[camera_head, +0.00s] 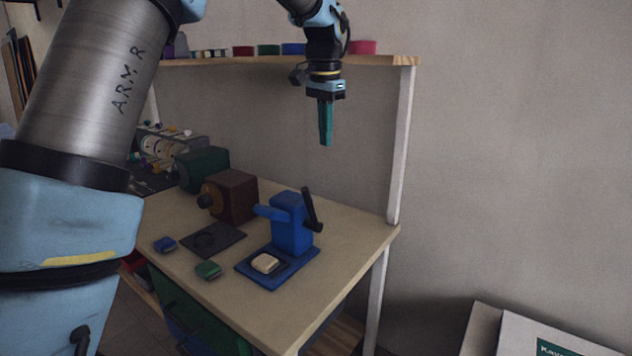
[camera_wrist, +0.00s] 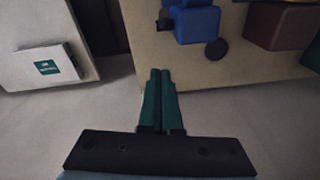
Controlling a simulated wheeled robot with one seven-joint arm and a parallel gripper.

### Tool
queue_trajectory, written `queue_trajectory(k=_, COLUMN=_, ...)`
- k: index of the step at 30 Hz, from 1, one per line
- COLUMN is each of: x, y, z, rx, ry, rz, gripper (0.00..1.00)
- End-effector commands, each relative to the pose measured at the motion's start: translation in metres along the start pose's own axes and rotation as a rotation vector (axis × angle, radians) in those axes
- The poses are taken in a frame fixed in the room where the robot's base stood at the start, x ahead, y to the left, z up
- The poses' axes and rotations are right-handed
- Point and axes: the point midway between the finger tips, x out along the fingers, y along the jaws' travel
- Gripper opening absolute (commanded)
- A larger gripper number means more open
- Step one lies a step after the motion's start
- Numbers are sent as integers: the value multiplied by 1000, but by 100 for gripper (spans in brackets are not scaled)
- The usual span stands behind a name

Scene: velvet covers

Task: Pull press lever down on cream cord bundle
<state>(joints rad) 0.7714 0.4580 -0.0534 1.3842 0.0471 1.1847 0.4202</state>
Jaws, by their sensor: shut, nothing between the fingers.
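A blue press (camera_head: 291,222) stands on the right part of the workbench, on a blue base plate (camera_head: 284,275). Its black lever (camera_head: 312,211) rises from the right side and leans up and to the left. The cream cord bundle (camera_head: 266,263) lies on the base plate under the press's blue front arm. My gripper (camera_head: 326,142) hangs above and beyond the press, pointing down, clear of it. Its green fingers are shut and empty. In the wrist view the fingers (camera_wrist: 160,75) sit below the press (camera_wrist: 197,22), with a black round end (camera_wrist: 216,49) beside it.
A dark red machine (camera_head: 232,195) and a dark green one (camera_head: 203,170) stand left of the press. A black plate (camera_head: 213,240), a green block (camera_head: 208,269) and a blue block (camera_head: 165,245) lie on the workbench (camera_head: 345,249). A shelf (camera_head: 385,61) with a white post spans behind.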

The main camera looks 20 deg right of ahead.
Motion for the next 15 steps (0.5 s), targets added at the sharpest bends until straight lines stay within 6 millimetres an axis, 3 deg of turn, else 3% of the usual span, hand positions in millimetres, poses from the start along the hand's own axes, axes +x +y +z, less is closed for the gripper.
queue_trajectory(k=5, x=18, y=0, z=1, rx=-1, ry=-5, rz=2, gripper=0)
queue_trajectory(k=15, x=85, y=0, z=1, rx=-1, ry=-6, rz=3, gripper=0)
